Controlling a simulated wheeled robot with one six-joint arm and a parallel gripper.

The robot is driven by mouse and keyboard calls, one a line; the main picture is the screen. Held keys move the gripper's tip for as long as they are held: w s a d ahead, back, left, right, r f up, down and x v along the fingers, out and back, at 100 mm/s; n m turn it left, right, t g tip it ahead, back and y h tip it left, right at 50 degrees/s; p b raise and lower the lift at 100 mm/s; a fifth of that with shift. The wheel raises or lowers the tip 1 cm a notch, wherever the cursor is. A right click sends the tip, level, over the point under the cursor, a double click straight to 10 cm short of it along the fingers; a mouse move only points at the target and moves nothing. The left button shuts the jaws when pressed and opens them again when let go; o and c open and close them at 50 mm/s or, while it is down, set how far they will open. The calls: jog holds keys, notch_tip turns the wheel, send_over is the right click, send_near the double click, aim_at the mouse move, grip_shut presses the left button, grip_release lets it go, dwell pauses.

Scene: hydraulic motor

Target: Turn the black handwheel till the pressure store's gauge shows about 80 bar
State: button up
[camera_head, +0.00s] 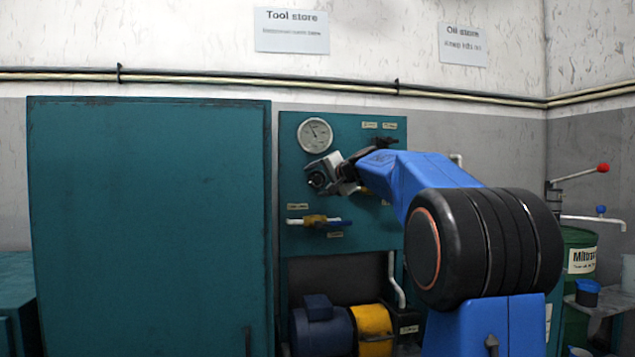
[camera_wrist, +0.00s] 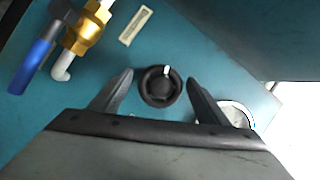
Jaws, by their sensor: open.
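The black handwheel (camera_wrist: 160,88), round with a white mark on its rim, is on the teal panel in the wrist view. My gripper (camera_wrist: 159,80) is open, with one finger on each side of the handwheel and a visible gap to each. In the head view my gripper (camera_head: 335,174) is in front of the panel, just below the round white gauge (camera_head: 314,135). The gauge's needle points to the upper left; its numbers are too small to read. Part of a gauge (camera_wrist: 238,114) also shows behind the right finger in the wrist view.
A brass valve (camera_head: 315,220) with a blue handle sits below on the panel (camera_head: 365,235). A large teal cabinet (camera_head: 150,220) stands to the left. A blue and yellow motor unit (camera_head: 372,328) is underneath. A green drum (camera_head: 578,262) stands at right.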

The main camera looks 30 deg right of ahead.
jog(key=v, duration=1.7)
jog(key=shift+s, duration=0.15)
jog(key=s+a+f+n+g+y, duration=0.1)
jog(key=s+a+f+n+g, duration=0.1)
jog(key=s+a+f, duration=0.45)
jog(key=s+a+f+n+g, duration=0.2)
jog(key=s+a+f, duration=0.1)
jog(key=a+f, duration=0.5)
jog(key=s+a+f+n+g+y, duration=0.1)
jog(key=s+a+f+n+g, duration=0.1)
jog(key=s+a+f, duration=0.55)
jog(key=s+f+n+g+h, duration=0.1)
jog(key=s+f+n+g, duration=0.1)
jog(key=s+f, duration=0.7)
jog(key=s+a+f+n+g+h, duration=0.1)
jog(key=s+f+n+g+h, duration=0.1)
jog(key=s+f, duration=0.7)
notch_tip(320, 180, down, 7)
jog(key=shift+s+a+f+n+g, duration=0.25)
jog(key=shift+n+g, duration=0.25)
jog(key=shift+n, duration=0.4)
dwell(0.9)
